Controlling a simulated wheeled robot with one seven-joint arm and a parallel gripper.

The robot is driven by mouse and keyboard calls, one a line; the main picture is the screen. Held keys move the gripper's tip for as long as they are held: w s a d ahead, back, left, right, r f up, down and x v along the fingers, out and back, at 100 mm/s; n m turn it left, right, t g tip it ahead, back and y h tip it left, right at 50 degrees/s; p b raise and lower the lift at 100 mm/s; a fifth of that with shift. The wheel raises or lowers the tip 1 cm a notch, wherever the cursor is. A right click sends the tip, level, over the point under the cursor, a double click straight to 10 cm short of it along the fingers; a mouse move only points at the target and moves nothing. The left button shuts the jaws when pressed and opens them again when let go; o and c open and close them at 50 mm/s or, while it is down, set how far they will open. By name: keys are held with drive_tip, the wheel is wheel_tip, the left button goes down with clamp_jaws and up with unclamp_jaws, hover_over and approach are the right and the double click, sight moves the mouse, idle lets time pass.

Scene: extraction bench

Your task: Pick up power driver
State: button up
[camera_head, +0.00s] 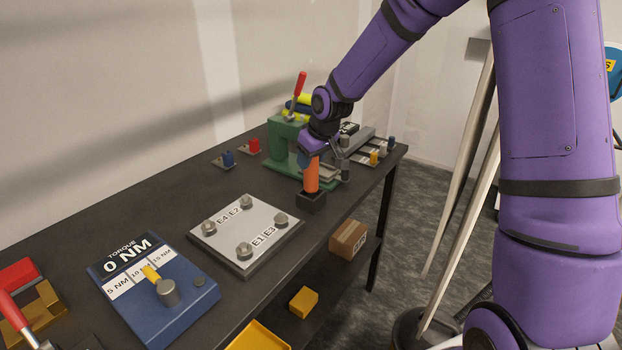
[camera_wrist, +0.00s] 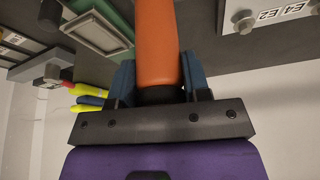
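The power driver (camera_head: 312,178) has an orange body and stands upright near the right edge of the dark bench. Its lower end is at a black block (camera_head: 311,201); I cannot tell whether the block is a separate holder. My gripper (camera_head: 312,160) is at the upper part of the orange body, coming from above. In the wrist view the orange body (camera_wrist: 157,40) runs between the two blue fingers of my gripper (camera_wrist: 159,80). Both fingers lie against its sides with no clear gap. A dark part of it shows near the palm.
A green press (camera_head: 284,140) with a red lever stands just behind. A grey plate with bolts (camera_head: 246,232) lies in front, then a blue torque tester (camera_head: 160,300). Blue (camera_head: 228,159) and red (camera_head: 254,146) pieces are at the back. A cardboard box (camera_head: 348,239) is on the lower shelf.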

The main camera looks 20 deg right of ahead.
drive_tip(key=shift+c, duration=0.9)
drive_tip(key=shift+r, duration=0.1)
